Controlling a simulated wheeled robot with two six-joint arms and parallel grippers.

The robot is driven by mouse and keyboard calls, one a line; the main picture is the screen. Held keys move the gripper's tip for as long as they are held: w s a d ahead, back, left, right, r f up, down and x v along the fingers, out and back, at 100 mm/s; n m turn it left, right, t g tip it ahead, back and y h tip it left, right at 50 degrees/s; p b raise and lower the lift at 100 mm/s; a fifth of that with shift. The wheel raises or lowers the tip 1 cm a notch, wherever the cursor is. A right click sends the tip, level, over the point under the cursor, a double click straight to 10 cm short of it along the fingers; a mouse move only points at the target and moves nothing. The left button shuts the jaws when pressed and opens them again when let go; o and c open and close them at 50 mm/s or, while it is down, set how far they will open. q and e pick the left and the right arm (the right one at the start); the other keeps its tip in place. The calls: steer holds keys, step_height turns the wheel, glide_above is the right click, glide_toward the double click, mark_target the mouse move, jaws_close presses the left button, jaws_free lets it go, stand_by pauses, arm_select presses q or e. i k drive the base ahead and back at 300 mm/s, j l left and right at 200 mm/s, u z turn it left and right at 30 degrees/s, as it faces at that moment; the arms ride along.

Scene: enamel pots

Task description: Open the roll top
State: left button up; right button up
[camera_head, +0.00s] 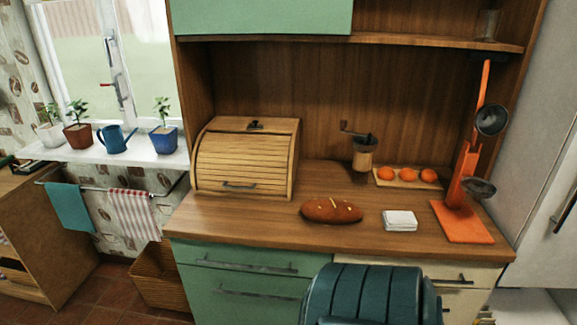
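The wooden bread box with the roll top (238,163) stands on the left of the wooden counter. Its slatted roll top is down and covers the front. A dark handle (240,185) sits low on the slatted front. A small dark fitting (254,125) is on the box's top edge. What is inside is hidden. Neither of my grippers shows in the head view.
A bread loaf (332,211) lies right of the box, beside a folded white cloth (400,220). A grinder (364,152), a board with orange fruits (407,178) and an orange stand (463,207) are farther right. The counter just before the box is clear.

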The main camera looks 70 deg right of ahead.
mark_target(269, 149)
steer(key=z, duration=1.8)
steer(key=l+z, duration=0.25)
steer(key=l, duration=0.1)
